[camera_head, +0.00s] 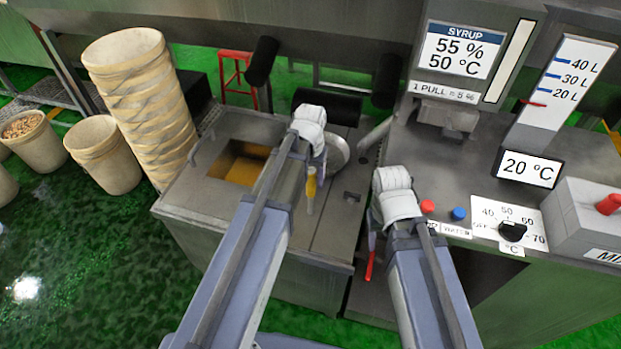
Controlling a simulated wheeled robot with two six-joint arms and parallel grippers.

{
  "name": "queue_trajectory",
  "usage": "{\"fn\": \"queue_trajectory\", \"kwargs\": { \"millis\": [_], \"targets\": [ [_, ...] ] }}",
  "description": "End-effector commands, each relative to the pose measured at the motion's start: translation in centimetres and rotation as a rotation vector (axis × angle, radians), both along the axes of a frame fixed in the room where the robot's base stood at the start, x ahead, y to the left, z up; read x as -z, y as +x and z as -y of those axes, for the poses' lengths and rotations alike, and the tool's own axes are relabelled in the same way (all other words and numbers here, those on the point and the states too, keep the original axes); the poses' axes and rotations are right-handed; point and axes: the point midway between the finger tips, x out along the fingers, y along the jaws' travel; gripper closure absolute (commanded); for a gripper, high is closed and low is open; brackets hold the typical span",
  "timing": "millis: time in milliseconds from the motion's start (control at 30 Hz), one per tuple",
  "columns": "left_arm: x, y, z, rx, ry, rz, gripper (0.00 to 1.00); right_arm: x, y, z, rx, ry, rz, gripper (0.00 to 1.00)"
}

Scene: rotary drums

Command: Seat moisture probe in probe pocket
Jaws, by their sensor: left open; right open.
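A slim probe-like piece with a yellow upper part (311,188) stands upright on the grey worktop (250,195), just below my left gripper (317,165). It looks like the moisture probe. My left gripper is open; its fingers are mostly hidden by my wrist, and I cannot tell whether they touch the yellow piece. A small dark slot (351,197) in the worktop, right of the yellow piece, may be the probe pocket. My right gripper (374,222) is open near the worktop's right edge, above a red handle (369,266). Its fingers are largely hidden.
A square opening (238,165) with yellow contents lies left of my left arm. A round metal lid (338,150) stands behind the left gripper. The right console carries red (428,207) and blue (458,214) buttons and a dial (512,232). Stacked buckets (140,95) stand at left.

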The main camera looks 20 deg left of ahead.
Motion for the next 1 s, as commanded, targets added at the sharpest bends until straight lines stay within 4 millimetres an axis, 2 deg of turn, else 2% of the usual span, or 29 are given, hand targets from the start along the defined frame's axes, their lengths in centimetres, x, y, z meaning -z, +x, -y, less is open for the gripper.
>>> {"fn": "queue_trajectory", "kwargs": {
  "millis": [267, 733, 867, 1000],
  "targets": [
    [-3.3, 0.0, 0.0, 0.000, 0.000, 0.000, 0.38, -3.3, 0.0, 0.0, 0.000, 0.000, 0.000, 0.50],
    [-10.3, 0.0, 0.0, 0.000, 0.000, 0.000, 0.38, -10.3, 0.0, 0.0, 0.000, 0.000, 0.000, 0.50],
    [-11.5, 0.0, 0.0, 0.000, 0.000, 0.000, 0.38, -11.5, 0.0, 0.0, 0.000, 0.000, 0.000, 0.50],
    [-12.0, 0.0, 0.0, 0.000, 0.000, 0.000, 0.38, -12.0, 0.0, 0.0, 0.000, 0.000, 0.000, 0.50]
  ]
}}
